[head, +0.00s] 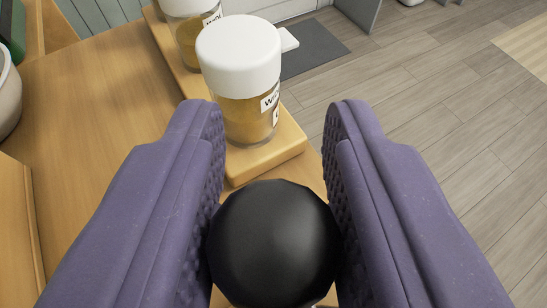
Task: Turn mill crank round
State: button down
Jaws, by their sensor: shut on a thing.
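A round black knob (274,243), which looks like the handle of the mill crank, sits between the two purple padded fingers of my gripper (274,235). The fingers are shut on it, one on its left side and one on its right. The rest of the crank and the mill body are hidden below the knob and the fingers.
A jar with a white lid (240,55) and yellow-brown contents stands just beyond the fingertips on a raised wooden board (290,145). Another jar (186,30) stands behind it.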

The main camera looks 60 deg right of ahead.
aim_at(267, 270)
jog(key=c, duration=0.8)
grip_release()
jog(key=v, duration=0.7)
jog(key=shift+s+a+r, duration=0.2)
jog(key=shift+a, duration=0.1)
